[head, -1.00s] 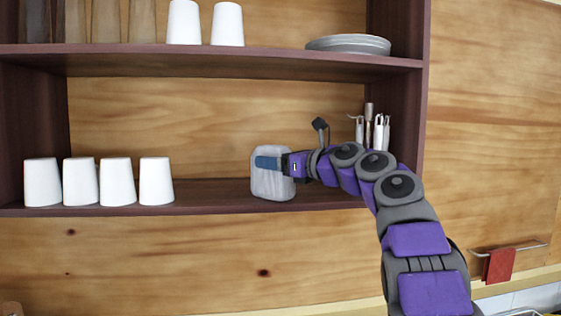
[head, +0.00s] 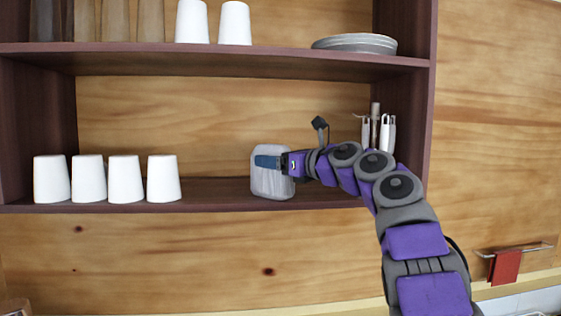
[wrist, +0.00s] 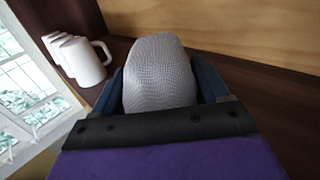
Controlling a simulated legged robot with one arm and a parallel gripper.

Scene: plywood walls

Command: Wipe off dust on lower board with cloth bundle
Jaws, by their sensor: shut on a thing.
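My gripper (head: 268,162) is shut on the cloth bundle (head: 270,184), a pale grey-white rounded block. The bundle is at the lower board (head: 222,190), right of its middle, and appears to rest on it. In the wrist view the bundle (wrist: 160,75) has a fine woven texture and sits between the blue fingers of my gripper (wrist: 162,85). The bundle hides the part of the board under it. I cannot make out any dust on the board.
Several white mugs (head: 125,180) stand on the lower board at the left. White-handled utensils (head: 387,133) stand at its right end, behind my arm. The upper shelf (head: 220,62) holds cups and stacked plates (head: 355,44). The board between mugs and bundle is clear.

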